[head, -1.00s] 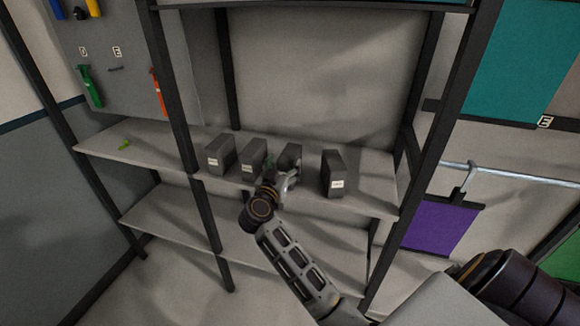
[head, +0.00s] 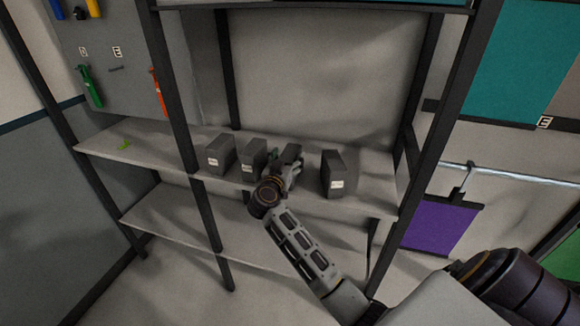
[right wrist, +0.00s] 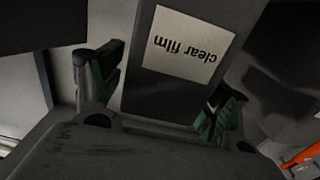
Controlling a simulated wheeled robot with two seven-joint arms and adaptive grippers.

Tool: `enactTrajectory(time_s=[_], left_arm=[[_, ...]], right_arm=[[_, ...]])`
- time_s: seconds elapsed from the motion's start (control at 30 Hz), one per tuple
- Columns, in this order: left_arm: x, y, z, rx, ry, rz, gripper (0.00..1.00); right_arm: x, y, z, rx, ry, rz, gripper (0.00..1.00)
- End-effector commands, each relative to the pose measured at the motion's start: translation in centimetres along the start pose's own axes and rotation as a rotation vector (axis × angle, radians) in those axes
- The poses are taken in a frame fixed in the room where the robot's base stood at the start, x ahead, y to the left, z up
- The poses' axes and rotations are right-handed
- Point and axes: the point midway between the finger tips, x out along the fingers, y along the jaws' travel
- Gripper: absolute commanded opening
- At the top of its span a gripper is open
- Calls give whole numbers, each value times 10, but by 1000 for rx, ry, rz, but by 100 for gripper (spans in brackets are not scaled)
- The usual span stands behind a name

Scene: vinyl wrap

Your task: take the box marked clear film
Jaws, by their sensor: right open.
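The box marked clear film (right wrist: 180,85) is dark grey with a white label, which reads upside down in the right wrist view. In the head view it is the third box from the left (head: 292,151) on the upper shelf, with its front hidden by my gripper. My right gripper (head: 285,172) is in front of it. In the right wrist view the open right gripper (right wrist: 160,95) has one green-padded finger on each side of the box's lower front. I cannot tell whether the fingers touch it. My left gripper is not in view.
Two similar labelled boxes (head: 221,154) (head: 252,160) stand to the left and another (head: 332,173) to the right on the shelf (head: 378,178). Dark rack posts (head: 187,120) flank this bay. A small green item (head: 124,145) lies at the shelf's far left.

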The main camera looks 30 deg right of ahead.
Motion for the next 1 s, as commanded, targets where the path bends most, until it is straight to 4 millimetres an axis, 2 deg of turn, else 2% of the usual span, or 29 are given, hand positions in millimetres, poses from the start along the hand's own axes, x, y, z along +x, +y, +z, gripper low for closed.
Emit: enactTrajectory(time_s=[0.17,0.63,1.0], left_arm=[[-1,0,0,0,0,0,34],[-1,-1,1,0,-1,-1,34],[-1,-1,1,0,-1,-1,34]], right_arm=[[10,0,0,0,-1,0,75],[10,0,1,0,-1,0,74],[10,0,1,0,-1,0,26]])
